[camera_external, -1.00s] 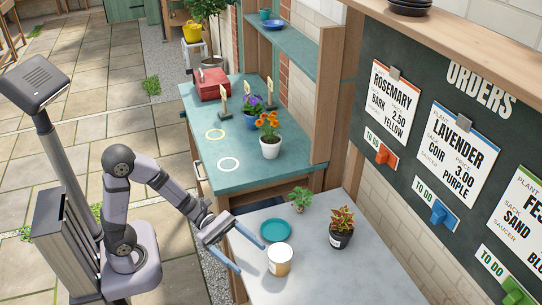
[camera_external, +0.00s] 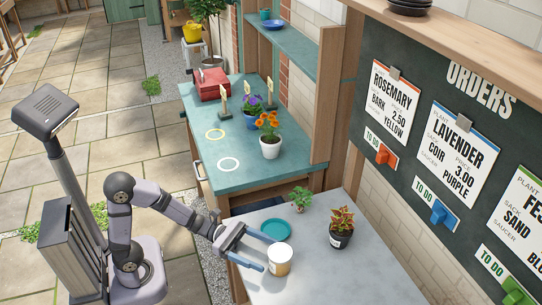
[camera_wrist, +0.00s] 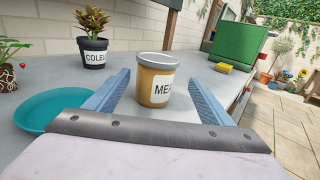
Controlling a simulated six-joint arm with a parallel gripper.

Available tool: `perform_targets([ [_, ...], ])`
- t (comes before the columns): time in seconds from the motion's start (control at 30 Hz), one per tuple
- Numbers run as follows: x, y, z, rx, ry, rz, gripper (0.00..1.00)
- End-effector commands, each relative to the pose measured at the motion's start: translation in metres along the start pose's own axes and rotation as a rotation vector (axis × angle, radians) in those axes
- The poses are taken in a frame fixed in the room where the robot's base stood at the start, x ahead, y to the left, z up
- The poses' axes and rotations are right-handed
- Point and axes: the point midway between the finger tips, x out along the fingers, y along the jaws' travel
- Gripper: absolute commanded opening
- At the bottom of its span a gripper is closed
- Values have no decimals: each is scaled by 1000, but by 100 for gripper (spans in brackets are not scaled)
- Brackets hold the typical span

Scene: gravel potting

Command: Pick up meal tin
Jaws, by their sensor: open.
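The meal tin (camera_external: 280,260) is a tan cylinder with a grey rim and a white label, upright on the grey worktop. In the wrist view the tin (camera_wrist: 155,82) stands ahead of my gripper, with "MEA" readable on its label. My gripper (camera_external: 266,252) is open, its two blue fingers pointing at the tin. In the wrist view the fingers of my gripper (camera_wrist: 158,95) lie left and right of the tin, with gaps on both sides. How far the fingertips reach along the tin is hard to tell.
A teal saucer (camera_external: 276,229) lies close to the gripper. A dark coleus pot (camera_external: 341,239) and a small green plant (camera_external: 300,199) stand behind it. A green box (camera_wrist: 237,45) and a yellow sponge (camera_wrist: 224,68) show in the wrist view. The worktop's front right is clear.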

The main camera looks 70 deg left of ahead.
Motion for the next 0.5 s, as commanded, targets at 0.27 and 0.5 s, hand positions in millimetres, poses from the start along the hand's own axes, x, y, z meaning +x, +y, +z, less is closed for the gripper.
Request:
perform_targets([
  [0.27, 10, 1, -1, 1, 1, -2, 76],
  [0.5, 38, 7, -2, 1, 1, -3, 76],
])
